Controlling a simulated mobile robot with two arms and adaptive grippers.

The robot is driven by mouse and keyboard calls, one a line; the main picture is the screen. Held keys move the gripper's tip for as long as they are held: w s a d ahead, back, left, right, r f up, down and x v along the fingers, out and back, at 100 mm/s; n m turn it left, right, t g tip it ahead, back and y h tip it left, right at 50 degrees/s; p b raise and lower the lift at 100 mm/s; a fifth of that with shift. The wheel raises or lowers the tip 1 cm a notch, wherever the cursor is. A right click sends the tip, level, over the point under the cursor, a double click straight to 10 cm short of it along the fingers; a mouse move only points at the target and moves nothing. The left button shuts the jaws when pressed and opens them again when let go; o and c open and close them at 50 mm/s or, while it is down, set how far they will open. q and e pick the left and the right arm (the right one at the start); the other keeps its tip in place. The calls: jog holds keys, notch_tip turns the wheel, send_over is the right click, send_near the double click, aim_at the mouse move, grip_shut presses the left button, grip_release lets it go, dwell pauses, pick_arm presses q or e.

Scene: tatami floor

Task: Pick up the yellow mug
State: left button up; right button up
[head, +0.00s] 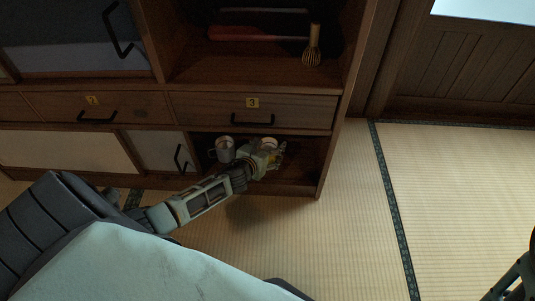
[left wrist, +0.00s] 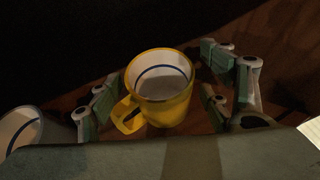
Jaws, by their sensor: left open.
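The yellow mug (left wrist: 160,99) stands upright in the left wrist view, with a pale interior, a dark blue ring inside and its handle toward the lower left. In the head view its pale opening (head: 269,142) shows in the low open compartment, partly hidden by my left gripper (head: 270,157). My left gripper (left wrist: 162,92) is open, with fingers on both sides of the mug. I cannot tell whether they touch it. My right gripper is not visible.
A pale mug (head: 225,149) stands just left of the yellow one, also in the left wrist view (left wrist: 36,130). The compartment lies under drawer 3 (head: 252,115), with a side wall at right. A whisk (head: 312,48) is on the shelf above. Tatami (head: 350,220) is clear.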

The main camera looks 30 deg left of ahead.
pick_arm(q)
jog(key=shift+r, duration=0.1)
jog(key=c, duration=1.4)
